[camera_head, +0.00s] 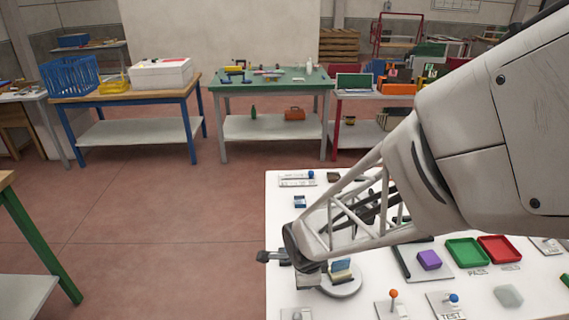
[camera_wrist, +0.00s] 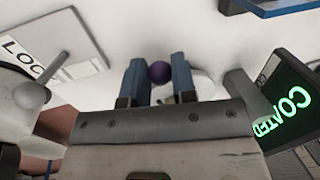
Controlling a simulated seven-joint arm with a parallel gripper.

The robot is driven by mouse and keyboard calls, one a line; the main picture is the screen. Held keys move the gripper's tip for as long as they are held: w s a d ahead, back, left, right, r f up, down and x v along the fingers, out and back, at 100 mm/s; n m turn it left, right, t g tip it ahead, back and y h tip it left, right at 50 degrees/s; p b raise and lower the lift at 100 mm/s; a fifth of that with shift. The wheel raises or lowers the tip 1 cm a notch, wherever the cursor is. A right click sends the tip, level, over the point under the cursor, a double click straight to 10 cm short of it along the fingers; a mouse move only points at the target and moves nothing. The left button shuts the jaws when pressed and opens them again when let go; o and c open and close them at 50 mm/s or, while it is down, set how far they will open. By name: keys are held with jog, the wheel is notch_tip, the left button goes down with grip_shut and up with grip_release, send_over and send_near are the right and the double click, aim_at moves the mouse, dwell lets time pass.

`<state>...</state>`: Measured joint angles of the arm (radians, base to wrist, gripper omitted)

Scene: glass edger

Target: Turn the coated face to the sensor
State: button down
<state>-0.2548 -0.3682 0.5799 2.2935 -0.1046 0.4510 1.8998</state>
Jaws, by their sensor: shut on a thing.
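In the wrist view my gripper (camera_wrist: 160,84) has its two blue fingers on either side of a dark purple ball-shaped knob (camera_wrist: 159,71), and is shut on it. A pale round disc (camera_wrist: 203,86) shows partly behind the right finger. A dark display (camera_wrist: 284,108) at the right reads COATED in green letters. In the head view my gripper (camera_head: 327,274) is low over the near left part of the white table, at a pale round base (camera_head: 343,289). The knob is hidden there. I cannot tell which pane, if any, is on the base.
The white table (camera_head: 285,222) also bears a green tray (camera_head: 467,251), a red tray (camera_head: 500,248), a purple block (camera_head: 428,260), an orange-knobbed lever (camera_head: 393,294), a blue TEST knob (camera_head: 454,298) and a clear hexagonal piece (camera_head: 508,296). A grey-knobbed lever (camera_wrist: 32,94) stands by a LOC-lettered plate (camera_wrist: 88,68).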

jog(key=shift+w+a+m, duration=0.15)
jog(key=shift+w+m, duration=0.8)
jog(key=shift+m, duration=0.25)
jog(key=c, duration=0.9)
grip_release()
jog(key=shift+c, duration=0.2)
jog(key=shift+r, duration=0.15)
jog(key=shift+s+a+r, duration=0.1)
jog(key=shift+s+r, duration=0.15)
jog(key=shift+r, duration=0.95)
jog(key=shift+s+d+r, duration=0.1)
jog(key=shift+s+r, duration=0.1)
jog(key=shift+r, duration=1.05)
jog(key=shift+s+a+r, duration=0.1)
jog(key=shift+s+r, duration=0.15)
jog(key=shift+r, duration=0.95)
